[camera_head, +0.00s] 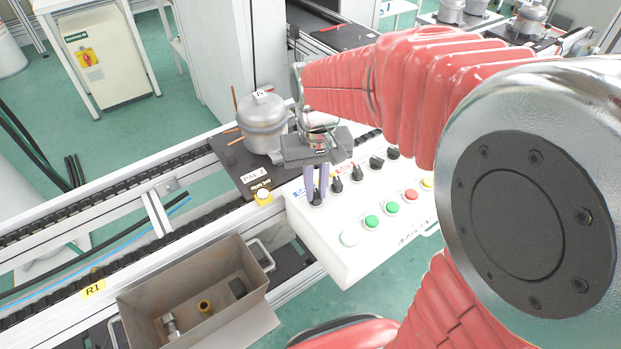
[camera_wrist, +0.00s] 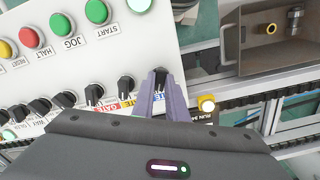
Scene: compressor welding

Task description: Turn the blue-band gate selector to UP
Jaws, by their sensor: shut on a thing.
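The blue-band gate selector (camera_head: 317,199) is a black knob at the left end of the row on the white control panel (camera_head: 330,255). A blue label strip (camera_head: 300,189) lies beside it. My gripper (camera_head: 316,194) reaches down from above with its two purple fingers on either side of this knob. In the wrist view the fingertips (camera_wrist: 160,82) are closed around the dark knob (camera_wrist: 160,74), and the blue label (camera_wrist: 157,104) shows partly between the fingers. The fingers cover much of the knob and its markings, so I cannot tell where it points.
Neighbouring black selectors (camera_head: 337,184) stand close to the right of my fingers. Coloured push buttons (camera_head: 371,222) line the panel's front. A grey compressor (camera_head: 263,122) stands on a dark pallet behind left. An open metal bin (camera_head: 200,297) with fittings is at front left.

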